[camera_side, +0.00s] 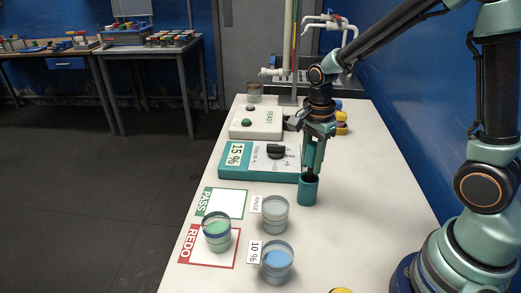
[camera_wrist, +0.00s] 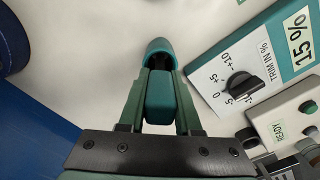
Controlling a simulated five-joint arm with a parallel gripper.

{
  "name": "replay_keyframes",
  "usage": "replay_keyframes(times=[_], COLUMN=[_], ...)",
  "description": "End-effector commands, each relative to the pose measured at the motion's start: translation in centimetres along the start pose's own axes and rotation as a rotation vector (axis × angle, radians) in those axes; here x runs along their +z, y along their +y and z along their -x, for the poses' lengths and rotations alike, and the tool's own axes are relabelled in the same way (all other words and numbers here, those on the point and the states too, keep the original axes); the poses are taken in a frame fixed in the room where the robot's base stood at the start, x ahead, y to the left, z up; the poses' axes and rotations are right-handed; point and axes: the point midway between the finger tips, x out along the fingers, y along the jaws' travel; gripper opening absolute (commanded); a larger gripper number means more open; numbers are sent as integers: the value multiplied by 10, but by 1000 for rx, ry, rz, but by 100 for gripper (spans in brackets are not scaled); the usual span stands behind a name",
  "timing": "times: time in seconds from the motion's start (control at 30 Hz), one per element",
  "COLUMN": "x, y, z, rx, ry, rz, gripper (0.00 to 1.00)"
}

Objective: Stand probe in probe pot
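The probe pot (camera_side: 308,191) is a teal cylinder on the white bench, in front of the teal 15 % box. Its rounded rim (camera_wrist: 160,46) shows just beyond my fingertips in the wrist view. My gripper (camera_side: 311,160) points down right over the pot. In the wrist view my two fingers (camera_wrist: 160,82) lie against both sides of a teal block, the probe (camera_wrist: 160,98). The probe appears upright and lined up with the pot. Its lower end is hidden, so I cannot tell how deep it sits or whether it touches the bottom.
The 15 % box (camera_side: 258,161) with a dial stands left of the pot, the READY box (camera_side: 256,122) behind it. Rinse jar (camera_side: 275,214), 10 % jar (camera_side: 277,262) and a jar (camera_side: 216,231) on the PASS/REDO cards stand in front. Bench right of the pot is clear.

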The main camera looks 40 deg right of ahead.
Motion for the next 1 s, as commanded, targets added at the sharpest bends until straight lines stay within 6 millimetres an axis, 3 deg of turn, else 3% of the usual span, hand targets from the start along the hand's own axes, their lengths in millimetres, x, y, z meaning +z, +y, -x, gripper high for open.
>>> replay_keyframes(times=[0.03,0.1,0.53,1.0], x=[0,0,0,0], y=[0,0,-1,-1], z=[0,0,10,97], rx=[0,0,-3,-5], ry=[0,0,0,0], rz=[0,0,0,0], gripper=[48,67,67,67])
